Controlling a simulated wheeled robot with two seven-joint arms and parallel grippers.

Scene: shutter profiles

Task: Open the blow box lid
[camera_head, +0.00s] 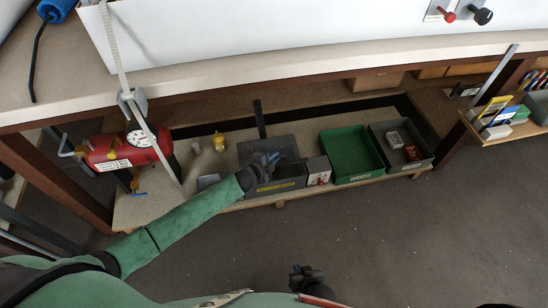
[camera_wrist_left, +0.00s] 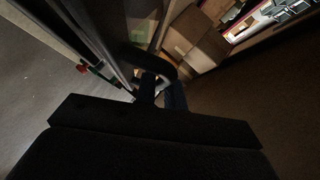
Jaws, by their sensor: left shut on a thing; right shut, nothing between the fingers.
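The blow box (camera_head: 285,184) is a dark grey box with a yellow label on its front, on the low shelf under the bench. Its dark grey lid (camera_head: 283,144) shows behind my gripper; I cannot tell how far it is raised. My left gripper (camera_head: 270,160) reaches in from the left over the box. In the left wrist view its fingers (camera_wrist_left: 161,92) are shut on a dark curved handle (camera_wrist_left: 146,52). The arm and hand hide part of the box. My right gripper (camera_head: 305,275) is shut and empty, low over the floor, away from the box.
A green bin (camera_head: 352,153) and a grey bin (camera_head: 426,155) with small boxes stand right of the blow box. A red tank with a gauge (camera_head: 115,150) and a yellow bottle (camera_head: 219,141) are left. The bench top (camera_head: 300,58) overhangs the shelf. The floor in front is clear.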

